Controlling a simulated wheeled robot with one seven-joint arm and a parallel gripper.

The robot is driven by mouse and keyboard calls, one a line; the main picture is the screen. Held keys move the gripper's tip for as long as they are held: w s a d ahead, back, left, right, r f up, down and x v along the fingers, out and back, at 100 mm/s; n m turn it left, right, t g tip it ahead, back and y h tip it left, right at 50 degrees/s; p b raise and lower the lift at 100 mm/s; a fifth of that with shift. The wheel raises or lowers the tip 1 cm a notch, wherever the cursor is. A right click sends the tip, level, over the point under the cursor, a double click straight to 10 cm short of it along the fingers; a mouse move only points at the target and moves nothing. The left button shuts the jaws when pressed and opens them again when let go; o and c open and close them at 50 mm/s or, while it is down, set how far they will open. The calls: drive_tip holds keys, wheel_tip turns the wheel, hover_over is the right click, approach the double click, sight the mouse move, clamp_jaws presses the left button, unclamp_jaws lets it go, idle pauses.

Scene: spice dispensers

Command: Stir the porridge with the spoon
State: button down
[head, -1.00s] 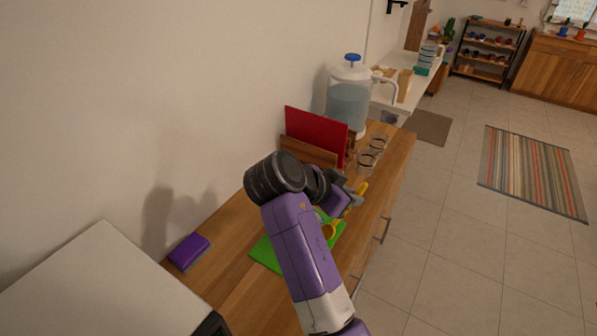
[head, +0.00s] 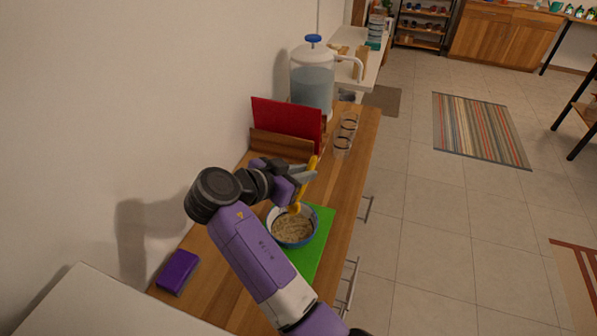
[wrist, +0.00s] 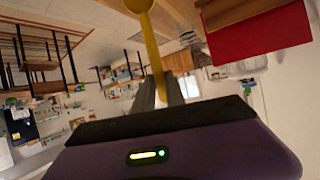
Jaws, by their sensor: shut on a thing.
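The yellow spoon (head: 312,164) is held upright and slightly tilted in my gripper (head: 304,177), with its handle top above the fingers. Its lower end is at the far inner side of the bowl (head: 314,235); I cannot tell if it touches the porridge. The porridge (head: 290,229) is beige and lumpy, in a blue-and-white bowl on a green board (head: 312,257). In the wrist view the spoon (wrist: 150,45) runs up from between the fingers of my gripper (wrist: 158,92). The bowl is not visible there.
A red board (head: 285,125) in a wooden rack, a water dispenser (head: 312,82) and glass jars (head: 345,135) stand behind on the wooden counter (head: 345,190). A purple block (head: 178,271) lies at the front left. The wall is close on the left.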

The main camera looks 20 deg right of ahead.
sight(300, 196)
drive_tip(key=shift+w+d+f, duration=0.15)
drive_tip(key=shift+d+f, duration=0.45)
drive_tip(key=shift+f, duration=0.05)
drive_tip(key=shift+f+b, duration=0.8)
drive_tip(key=f+b, duration=0.1)
drive_tip(key=a+f+b, duration=0.1)
drive_tip(key=f+b, duration=0.1)
drive_tip(key=a+f+b, duration=0.1)
drive_tip(key=shift+s+f, duration=0.25)
drive_tip(key=shift+s, duration=0.05)
drive_tip(key=shift+a, duration=0.1)
